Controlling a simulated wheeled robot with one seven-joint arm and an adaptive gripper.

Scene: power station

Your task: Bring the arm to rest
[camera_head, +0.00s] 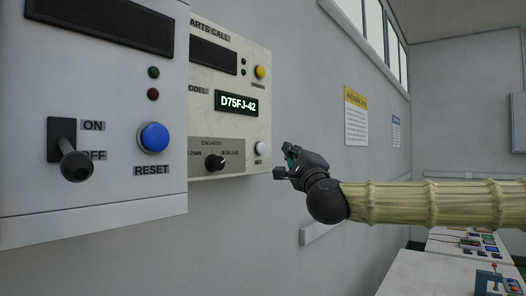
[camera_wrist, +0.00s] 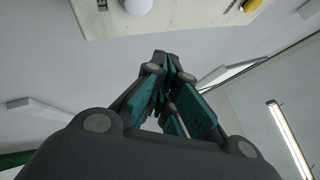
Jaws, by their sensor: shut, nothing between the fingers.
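My gripper (camera_head: 284,164) is at the middle of the head view, dark grey with teal pads, at the end of my arm in its pale ribbed sleeve. It is near the lower right corner of the cream control panel (camera_head: 262,100). In the wrist view my gripper (camera_wrist: 166,62) has its fingertips together with nothing between them. A white button (camera_wrist: 137,5) on the panel shows at the top of the wrist view, beyond the fingertips. I cannot tell whether the fingers touch the panel.
A grey panel (camera_head: 100,200) with an ON/OFF lever (camera_head: 75,162) and a blue RESET button (camera_head: 153,137) juts out at the left. Posters (camera_head: 356,115) hang on the wall. Tables (camera_head: 425,275) with coloured parts stand at the lower right. The room right of the panels is open above my arm.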

